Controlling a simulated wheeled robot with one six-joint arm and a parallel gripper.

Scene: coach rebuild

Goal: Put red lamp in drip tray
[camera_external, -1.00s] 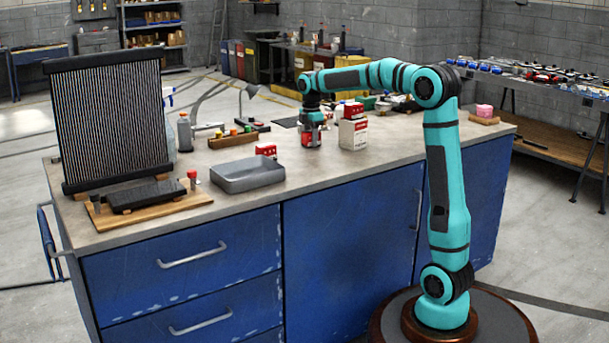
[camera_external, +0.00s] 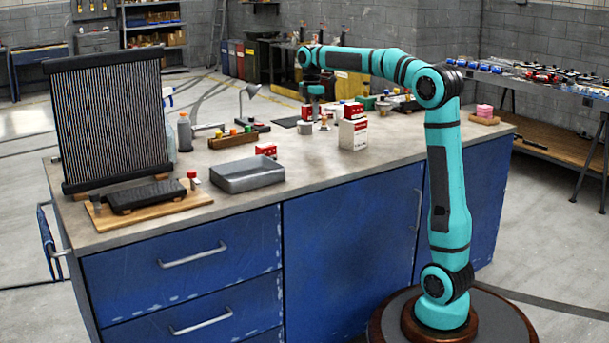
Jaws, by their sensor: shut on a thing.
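My gripper (camera_external: 313,103) is above the back middle of the workbench, pointing down. It is shut on a small red object (camera_external: 306,113), which I take to be the red lamp. The fingers partly hide it, and its detail is too small to read. It appears raised over the benchtop, just above a pale round can (camera_external: 305,128).
A red box (camera_external: 266,150) stands just behind the tray. A white-and-red carton (camera_external: 353,134) stands right of my gripper, with another red box (camera_external: 353,110) behind. A wooden rack (camera_external: 233,140) of small bottles is left. A radiator core (camera_external: 112,125) stands far left.

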